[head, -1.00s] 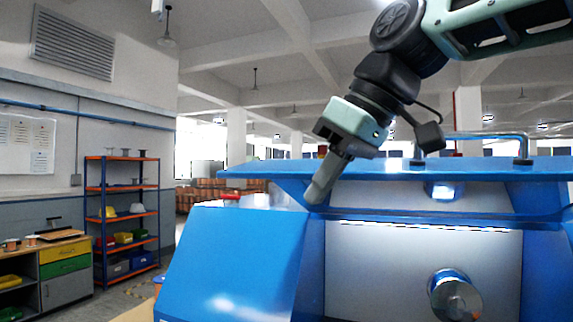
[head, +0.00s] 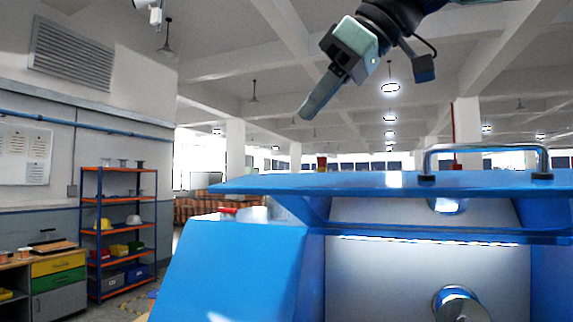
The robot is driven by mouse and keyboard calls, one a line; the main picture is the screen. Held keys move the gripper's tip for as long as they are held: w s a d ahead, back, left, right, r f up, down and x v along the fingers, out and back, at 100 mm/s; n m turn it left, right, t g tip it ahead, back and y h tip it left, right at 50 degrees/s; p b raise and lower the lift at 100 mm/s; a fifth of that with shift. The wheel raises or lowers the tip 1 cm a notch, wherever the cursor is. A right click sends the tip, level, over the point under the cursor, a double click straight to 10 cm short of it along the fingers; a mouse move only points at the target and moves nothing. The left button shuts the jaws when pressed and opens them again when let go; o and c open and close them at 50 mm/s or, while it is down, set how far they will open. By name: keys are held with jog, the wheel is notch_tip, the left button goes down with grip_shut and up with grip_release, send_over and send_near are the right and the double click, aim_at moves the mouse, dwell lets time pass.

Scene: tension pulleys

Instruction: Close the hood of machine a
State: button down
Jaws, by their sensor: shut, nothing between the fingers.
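The blue machine (head: 235,265) stands close in front of me. Its blue hood (head: 370,182) shows nearly edge-on as a flat panel across the top, with a metal bar handle (head: 487,148) on it at the right. Below the hood, the front is open onto a pale inner panel with a metal cylinder (head: 459,303). I see no label telling which machine this is. My gripper (head: 305,115) is shut and empty, above the hood's left part and clear of it, pointing down and left.
An orange and blue shelf rack (head: 118,230) with bins and hard hats stands at the left wall. A cabinet with drawers (head: 58,282) is at the far left. The air around my gripper is free.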

jog(key=p, duration=0.2)
send_over(270, 187)
jog(key=s+d, duration=0.2)
notch_tip(270, 187, down, 5)
jog(key=shift+w+d+f+p, duration=0.1)
jog(key=shift+w+f+p, duration=0.1)
jog(key=shift+f, duration=0.45)
jog(key=shift+w+d+f+p, duration=0.1)
jog(key=shift+w+f+p, duration=0.1)
jog(key=shift+f, duration=0.5)
jog(key=shift+w+d+f+p, duration=0.1)
jog(key=shift+f+p, duration=0.1)
jog(key=shift+f, duration=0.45)
